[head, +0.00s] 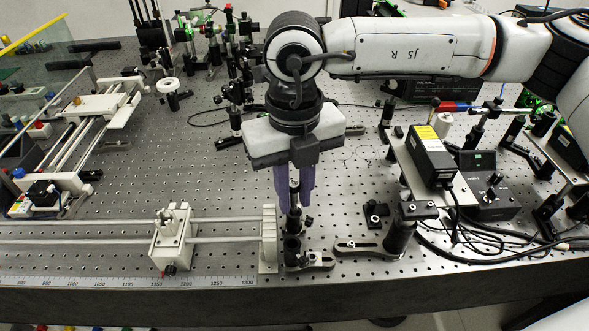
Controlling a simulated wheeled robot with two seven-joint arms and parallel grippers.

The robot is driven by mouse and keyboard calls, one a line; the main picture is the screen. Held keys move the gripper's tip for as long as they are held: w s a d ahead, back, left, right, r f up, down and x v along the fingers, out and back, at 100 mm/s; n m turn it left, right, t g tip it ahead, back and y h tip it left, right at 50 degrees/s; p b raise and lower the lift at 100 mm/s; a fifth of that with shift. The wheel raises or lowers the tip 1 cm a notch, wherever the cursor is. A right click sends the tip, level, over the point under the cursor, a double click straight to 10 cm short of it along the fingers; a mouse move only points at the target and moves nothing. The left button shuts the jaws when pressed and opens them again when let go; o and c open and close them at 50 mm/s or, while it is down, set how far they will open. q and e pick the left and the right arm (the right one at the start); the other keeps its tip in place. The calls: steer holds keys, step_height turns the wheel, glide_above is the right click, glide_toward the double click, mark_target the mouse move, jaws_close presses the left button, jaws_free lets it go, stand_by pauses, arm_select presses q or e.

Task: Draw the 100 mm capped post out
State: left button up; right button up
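My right gripper (294,195) points down at the post from above. Its purple fingers show to the left and right of the post's upper part. I cannot tell whether they touch it. My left gripper is not in view.
A white rail with a carriage (172,240) ends just left of the holder. Another post on a slotted base (400,237) stands to the right, near a black and yellow box (431,157) and cables.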

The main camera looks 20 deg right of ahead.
mark_target(294, 184)
steer(key=shift+f, duration=0.55)
jaws_close()
steer(key=shift+r, duration=0.1)
steer(key=shift+r, duration=0.1)
steer(key=shift+r+p, duration=0.75)
steer(key=shift+r, duration=1.05)
steer(key=shift+r, duration=0.2)
steer(key=shift+r, duration=0.65)
